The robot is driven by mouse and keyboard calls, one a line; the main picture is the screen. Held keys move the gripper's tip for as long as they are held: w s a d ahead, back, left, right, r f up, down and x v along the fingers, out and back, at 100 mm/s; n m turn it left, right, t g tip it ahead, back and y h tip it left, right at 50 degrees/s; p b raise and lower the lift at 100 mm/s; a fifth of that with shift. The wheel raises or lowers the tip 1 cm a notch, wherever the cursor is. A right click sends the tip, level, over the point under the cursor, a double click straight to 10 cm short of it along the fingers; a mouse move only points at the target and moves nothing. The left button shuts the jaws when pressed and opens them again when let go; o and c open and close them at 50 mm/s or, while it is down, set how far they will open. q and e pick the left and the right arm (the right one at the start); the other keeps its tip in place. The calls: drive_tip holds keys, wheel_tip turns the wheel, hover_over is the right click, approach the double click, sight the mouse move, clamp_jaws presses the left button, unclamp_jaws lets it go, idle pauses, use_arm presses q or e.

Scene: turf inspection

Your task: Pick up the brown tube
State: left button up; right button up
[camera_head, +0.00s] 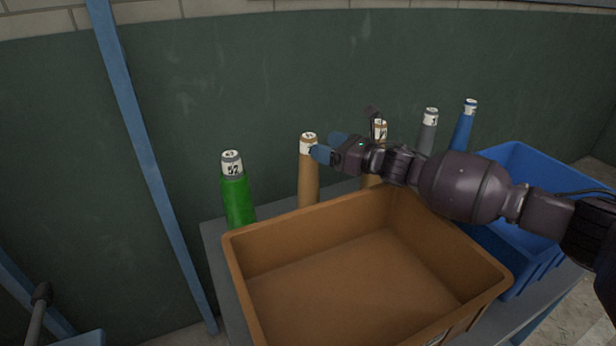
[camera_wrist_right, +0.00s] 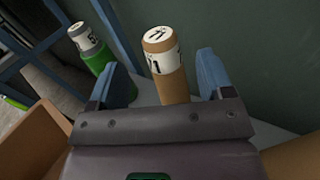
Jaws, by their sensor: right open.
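A brown tube (camera_head: 308,178) with a white label near its top stands upright behind the brown bin in the head view. A second brown tube (camera_head: 379,130) stands to its right, partly hidden by my right arm. My right gripper (camera_head: 328,148) is open at the upper part of the left brown tube. In the right wrist view the brown tube (camera_wrist_right: 165,68) stands between and beyond the two blue fingers of my right gripper (camera_wrist_right: 168,80). I cannot tell whether a finger touches it. My left gripper is not in view.
A green tube (camera_head: 237,195) stands to the left, and it also shows in the right wrist view (camera_wrist_right: 98,58). A grey tube (camera_head: 428,135) and a blue tube (camera_head: 463,128) stand to the right. An empty brown bin (camera_head: 250,258) and a blue bin (camera_head: 530,160) are in front. A dark green wall is close behind.

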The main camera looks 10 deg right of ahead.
sight(310, 140)
drive_tip(key=x, duration=0.2)
drive_tip(key=b+x, duration=0.1)
drive_tip(key=x, duration=0.1)
drive_tip(key=shift+f, duration=0.25)
drive_tip(key=shift+w+a+r, duration=0.25)
drive_tip(key=shift+w+a, duration=0.15)
drive_tip(key=shift+w, duration=0.15)
drive_tip(key=shift+c, duration=0.5)
drive_tip(key=c, duration=1.1)
drive_tip(key=shift+c, duration=0.2)
drive_tip(key=shift+r, duration=0.1)
